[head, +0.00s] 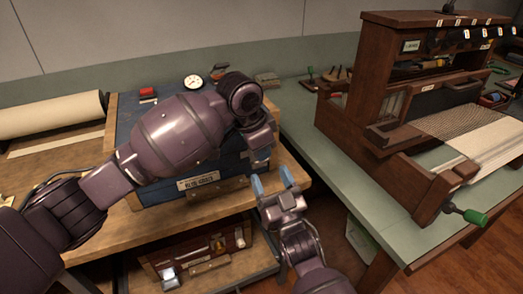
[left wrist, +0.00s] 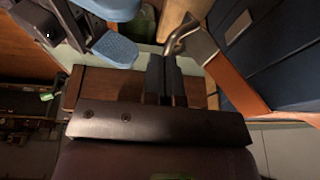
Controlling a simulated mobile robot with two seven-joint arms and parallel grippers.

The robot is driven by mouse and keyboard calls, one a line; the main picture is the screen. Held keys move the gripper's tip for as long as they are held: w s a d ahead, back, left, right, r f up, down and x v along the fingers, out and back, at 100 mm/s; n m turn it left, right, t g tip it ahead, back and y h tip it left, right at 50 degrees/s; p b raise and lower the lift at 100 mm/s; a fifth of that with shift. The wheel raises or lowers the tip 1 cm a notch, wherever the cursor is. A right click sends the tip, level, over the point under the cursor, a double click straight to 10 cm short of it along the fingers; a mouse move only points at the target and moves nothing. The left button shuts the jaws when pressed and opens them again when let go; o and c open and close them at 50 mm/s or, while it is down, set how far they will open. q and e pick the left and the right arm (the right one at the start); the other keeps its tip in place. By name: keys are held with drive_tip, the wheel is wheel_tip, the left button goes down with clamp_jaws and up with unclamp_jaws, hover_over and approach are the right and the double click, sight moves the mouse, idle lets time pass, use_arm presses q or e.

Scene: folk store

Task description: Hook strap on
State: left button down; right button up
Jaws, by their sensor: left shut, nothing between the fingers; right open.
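A blue case (head: 165,190) with a label plate on its front stands on the wooden bench; its dark blue side fills the right of the left wrist view (left wrist: 285,65). My left gripper (head: 262,158) is at the case's right front corner, its fingers (left wrist: 166,78) shut together and empty. Ahead of them in the left wrist view is a curved metal piece (left wrist: 180,34), beside an orange-brown strip (left wrist: 232,78) along the case. I cannot tell whether this strip is the strap. My right gripper (head: 272,183) is open just below the left one, its blue fingertips pointing up.
A wooden loom (head: 350,130) stands on the green table to the right, with a green-handled tool (head: 465,213) at its front. A gauge (head: 193,82) and a red block (head: 147,92) are at the back. A paper roll (head: 50,115) lies left. A lower shelf (head: 235,265) holds a tray (head: 170,252).

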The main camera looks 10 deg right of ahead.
use_arm(q)
drive_tip(key=shift+f+t+p, duration=0.2)
drive_tip(key=shift+t+p, duration=0.1)
drive_tip(key=shift+p, duration=0.05)
use_arm(e)
drive_tip(key=s+d+f+g+h, duration=0.2)
drive_tip(key=s+d+f, duration=0.4)
drive_tip(key=s, duration=0.3)
drive_tip(key=s+d+f+m+g+h, duration=0.1)
drive_tip(key=s+d+f+g+h, duration=0.1)
drive_tip(key=s+d+f+g, duration=0.3)
drive_tip(key=s+d+f+m+g+h, duration=0.1)
drive_tip(key=s+d+f+g+h, duration=0.2)
drive_tip(key=s+d+f, duration=0.5)
drive_tip(key=shift+s+d+f+g, duration=0.55)
drive_tip(key=shift+s+f, duration=0.85)
drive_tip(key=shift+s, duration=1.6)
